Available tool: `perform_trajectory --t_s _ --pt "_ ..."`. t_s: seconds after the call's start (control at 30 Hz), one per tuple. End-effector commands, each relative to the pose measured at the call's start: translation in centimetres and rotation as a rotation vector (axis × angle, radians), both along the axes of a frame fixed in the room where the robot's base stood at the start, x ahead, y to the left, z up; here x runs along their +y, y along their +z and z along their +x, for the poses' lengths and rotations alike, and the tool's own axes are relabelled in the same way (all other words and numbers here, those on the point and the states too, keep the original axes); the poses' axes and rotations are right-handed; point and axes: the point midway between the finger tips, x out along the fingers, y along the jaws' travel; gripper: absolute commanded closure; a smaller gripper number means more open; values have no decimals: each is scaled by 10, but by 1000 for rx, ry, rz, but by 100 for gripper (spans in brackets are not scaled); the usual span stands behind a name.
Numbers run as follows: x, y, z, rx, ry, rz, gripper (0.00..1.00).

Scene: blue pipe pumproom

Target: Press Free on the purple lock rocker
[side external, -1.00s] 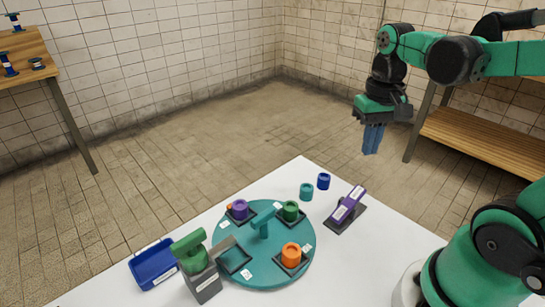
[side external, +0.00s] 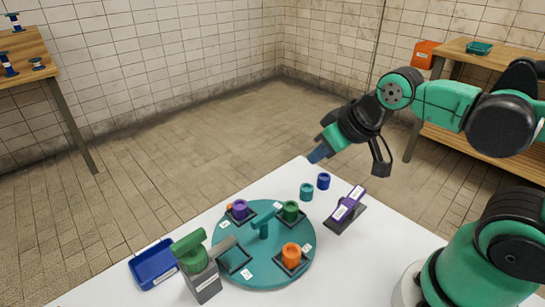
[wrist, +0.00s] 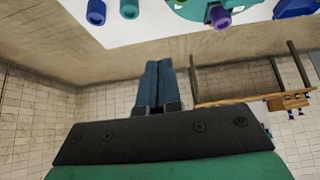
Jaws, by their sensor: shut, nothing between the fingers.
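The purple lock rocker (side external: 347,205) sits on a dark base on the white table, right of the round turntable. It has white labels on its top, too small to read. It is tilted, its far right end higher. My gripper (side external: 317,156) is above the table's far edge, up and left of the rocker, clear of it and pointing down-left. The fingers are shut together and empty. In the wrist view the blue fingers of my gripper (wrist: 156,68) lie side by side, and the rocker is out of view.
The teal turntable (side external: 265,273) carries purple, green and orange pieces. Teal (side external: 306,191) and blue (side external: 323,181) cylinders stand behind the rocker. A green-handled grey block (side external: 203,283) and a blue tray (side external: 153,267) are at left. Wooden shelves stand at both sides.

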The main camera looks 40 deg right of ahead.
Motion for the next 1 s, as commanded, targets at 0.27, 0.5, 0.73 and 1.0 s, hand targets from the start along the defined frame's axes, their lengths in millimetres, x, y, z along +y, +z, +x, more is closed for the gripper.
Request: perform_trajectory --t_s 0.27,0.5,0.73,1.0 --pt "2 0 1 -18 13 -3 100" --pt "-5 8 -11 193 10 -92 100" --pt "-23 33 -33 505 -50 -251 100" --pt "-29 45 -42 605 -85 -306 100"
